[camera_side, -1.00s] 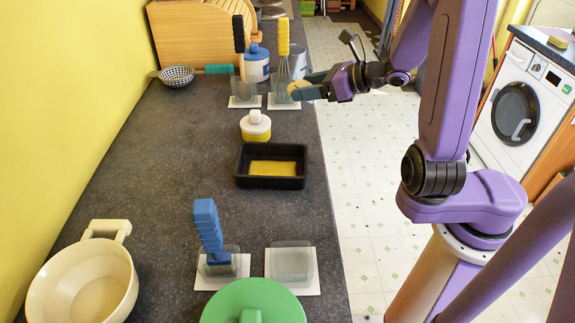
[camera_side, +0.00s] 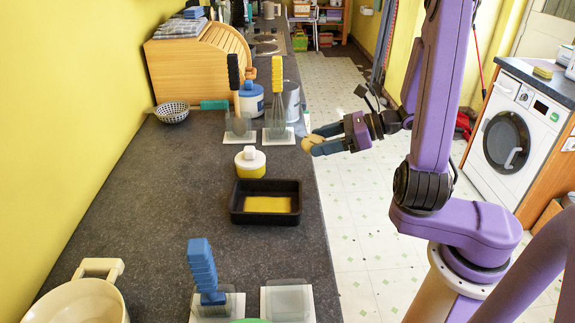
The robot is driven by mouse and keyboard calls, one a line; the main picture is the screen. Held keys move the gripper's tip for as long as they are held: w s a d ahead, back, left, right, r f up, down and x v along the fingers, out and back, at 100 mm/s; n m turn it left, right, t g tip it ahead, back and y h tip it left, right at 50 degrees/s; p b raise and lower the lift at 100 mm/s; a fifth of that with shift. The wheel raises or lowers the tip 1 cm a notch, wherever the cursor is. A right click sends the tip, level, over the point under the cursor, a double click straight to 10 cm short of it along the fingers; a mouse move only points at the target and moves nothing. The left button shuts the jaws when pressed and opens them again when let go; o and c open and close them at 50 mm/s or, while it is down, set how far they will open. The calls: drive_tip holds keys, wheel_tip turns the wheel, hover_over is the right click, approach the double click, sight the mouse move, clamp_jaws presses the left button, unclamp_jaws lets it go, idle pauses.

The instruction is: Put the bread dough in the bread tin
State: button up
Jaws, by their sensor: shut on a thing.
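The bread tin (camera_side: 265,218) is a black rectangular pan on the dark worktop, with a yellow patch on its floor. My gripper (camera_side: 316,142) is at the worktop's right edge, beyond and to the right of the tin. It is shut on a small tan lump, which looks like the bread dough (camera_side: 310,142). The fingers partly hide the lump. The dough is apart from the tin; its height above the worktop is hard to tell.
A yellow and white pot (camera_side: 250,162) stands just behind the tin. A whisk (camera_side: 277,100) and a black-handled tool (camera_side: 234,90) stand in holders behind it. A blue-handled brush (camera_side: 205,270) and a cream bowl (camera_side: 85,302) are in front. The worktop left of the tin is clear.

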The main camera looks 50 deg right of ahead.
drive_tip(key=w+f, duration=0.3)
drive_tip(key=w, duration=0.3)
hover_over(291, 171)
wheel_tip(291, 171, down, 5)
drive_tip(key=shift+s+a+f, duration=0.1)
drive_tip(key=shift+f, duration=1.7)
drive_tip(key=shift+f, duration=0.15)
drive_tip(key=o, duration=1.2)
drive_tip(key=shift+c, duration=0.2)
